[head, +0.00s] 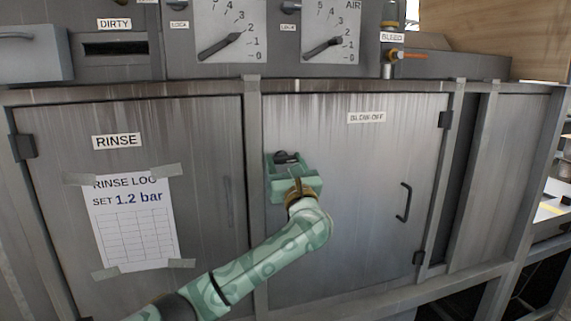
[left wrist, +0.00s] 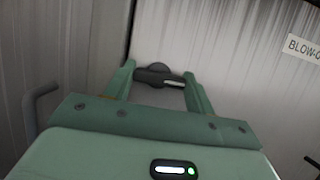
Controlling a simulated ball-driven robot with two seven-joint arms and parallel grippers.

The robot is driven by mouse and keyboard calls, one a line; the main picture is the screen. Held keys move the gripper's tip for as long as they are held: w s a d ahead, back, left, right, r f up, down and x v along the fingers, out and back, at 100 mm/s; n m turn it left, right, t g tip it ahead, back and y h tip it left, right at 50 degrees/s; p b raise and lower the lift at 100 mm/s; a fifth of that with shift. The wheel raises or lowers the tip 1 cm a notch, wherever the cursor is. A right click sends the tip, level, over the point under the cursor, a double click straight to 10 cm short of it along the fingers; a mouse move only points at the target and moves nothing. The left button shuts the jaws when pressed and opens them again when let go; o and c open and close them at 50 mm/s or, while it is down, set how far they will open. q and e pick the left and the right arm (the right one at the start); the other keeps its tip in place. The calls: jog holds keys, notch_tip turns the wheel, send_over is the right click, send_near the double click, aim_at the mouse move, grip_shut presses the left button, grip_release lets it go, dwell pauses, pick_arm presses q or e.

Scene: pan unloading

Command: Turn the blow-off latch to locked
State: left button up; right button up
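The blow-off latch (head: 287,157) is a dark turning handle near the left edge of the blow-off door (head: 345,225). In the left wrist view the latch (left wrist: 158,77) has a round hub and a bar lying roughly crosswise in that picture. My left gripper (head: 285,165) is in front of the door at the latch. In the left wrist view its two green fingers (left wrist: 156,82) are apart, one on each side of the latch. I cannot tell whether either finger touches it. The gripper hides part of the latch in the head view. My right gripper is not in view.
The rinse door (head: 60,200) with a taped paper log (head: 135,222) is at the left. A dark door handle (head: 404,202) is on the right of the blow-off door. Two gauges (head: 230,30) (head: 331,30) and a valve (head: 392,55) are above. The door front is otherwise clear.

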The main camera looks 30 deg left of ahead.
pick_arm(q)
jog(key=shift+c, duration=0.5)
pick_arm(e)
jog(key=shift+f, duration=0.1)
